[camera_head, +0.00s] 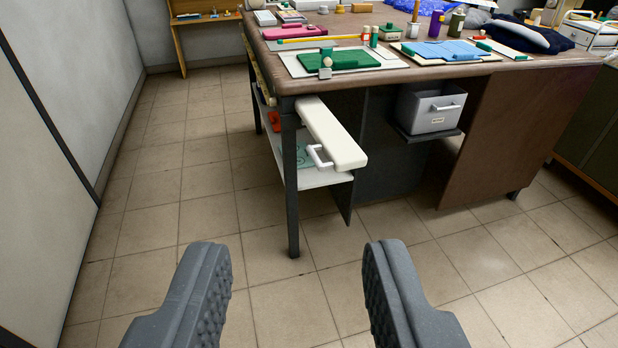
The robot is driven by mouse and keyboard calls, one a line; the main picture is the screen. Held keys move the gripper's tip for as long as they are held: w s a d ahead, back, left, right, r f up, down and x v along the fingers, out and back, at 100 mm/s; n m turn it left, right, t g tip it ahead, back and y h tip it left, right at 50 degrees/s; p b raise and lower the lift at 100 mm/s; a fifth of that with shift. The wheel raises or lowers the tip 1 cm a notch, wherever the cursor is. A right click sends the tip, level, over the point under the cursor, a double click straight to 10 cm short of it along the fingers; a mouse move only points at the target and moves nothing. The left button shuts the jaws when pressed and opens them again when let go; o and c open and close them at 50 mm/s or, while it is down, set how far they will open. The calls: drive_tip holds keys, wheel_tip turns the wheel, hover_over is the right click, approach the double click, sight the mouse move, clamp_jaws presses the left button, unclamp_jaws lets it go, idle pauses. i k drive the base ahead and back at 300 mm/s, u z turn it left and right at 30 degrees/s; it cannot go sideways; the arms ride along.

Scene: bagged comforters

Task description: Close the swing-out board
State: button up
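A long cream-white board (333,137) with a rounded front end sticks out from under the worktable's left part, below the tabletop. A white U-shaped handle (319,156) is on its left side near the front end. My gripper (298,270) is in the foreground with its two dark grey ribbed fingers wide apart. Nothing is between the fingers but floor. The gripper is in front of the table and apart from the board and its handle. The board's rear end is hidden under the tabletop.
The brown worktable (440,74) carries cloths, bottles and tools. A dark table leg (291,190) stands just left of the board. A grey drawer box (430,108) and a brown side panel (500,135) are to its right. The tiled floor (200,215) is clear at front and left.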

sight(342, 153)
drive_tip(key=i, duration=1.05)
drive_tip(key=u, duration=0.4)
